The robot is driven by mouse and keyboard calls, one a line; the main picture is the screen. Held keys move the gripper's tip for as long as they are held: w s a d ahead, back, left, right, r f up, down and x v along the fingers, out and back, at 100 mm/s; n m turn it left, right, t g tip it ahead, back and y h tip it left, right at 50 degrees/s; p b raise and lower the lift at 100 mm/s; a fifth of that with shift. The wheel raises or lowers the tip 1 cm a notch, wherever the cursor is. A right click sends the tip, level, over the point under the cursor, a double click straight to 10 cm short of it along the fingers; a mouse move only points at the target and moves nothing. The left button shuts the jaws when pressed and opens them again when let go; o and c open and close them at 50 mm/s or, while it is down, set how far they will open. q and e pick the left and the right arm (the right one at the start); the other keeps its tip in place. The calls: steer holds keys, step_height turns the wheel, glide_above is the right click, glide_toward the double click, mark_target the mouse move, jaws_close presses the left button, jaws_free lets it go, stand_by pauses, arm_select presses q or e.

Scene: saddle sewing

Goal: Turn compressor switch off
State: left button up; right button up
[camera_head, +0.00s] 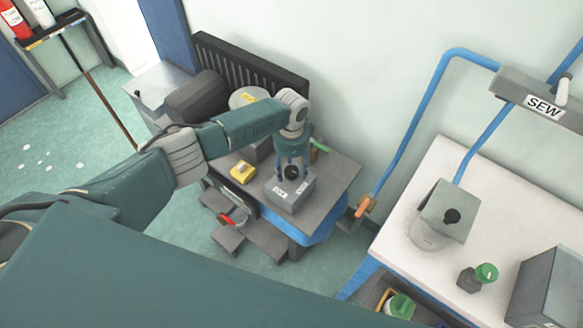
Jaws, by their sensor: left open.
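The compressor switch is a grey box (288,202) with white labels on its top and a dark round knob (292,173). It stands at the front right of the compressor's grey top plate (336,178). My left gripper (293,166) points down over the box with its blue fingers open, one to each side of the knob. I cannot tell whether the fingers touch the knob. The label text is too small to read surely, so the switch setting is unclear. My right gripper is not in view.
A yellow box (242,172) sits left of the switch, and a green-handled valve (319,147) is behind it to the right. An orange valve (366,206) hangs on the blue pipe. A white table (400,235) stands at right. Open floor lies at left.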

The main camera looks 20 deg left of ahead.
arm_select(q)
steer(key=shift+f, duration=0.1)
steer(key=c, duration=1.1)
steer(key=shift+c, duration=0.2)
steer(key=shift+n, duration=0.4)
steer(key=n+p, duration=0.2)
steer(key=n, duration=0.1)
steer(key=shift+d+n, duration=0.1)
steer(key=shift+n, duration=0.3)
steer(key=n+p, duration=0.1)
steer(key=n, duration=0.3)
steer(key=shift+n, duration=0.3)
steer(key=n+p, duration=0.1)
steer(key=n, duration=0.3)
steer(key=shift+p, duration=0.3)
steer(key=n, duration=0.4)
steer(key=shift+n+p, duration=0.3)
steer(key=shift+p, duration=0.1)
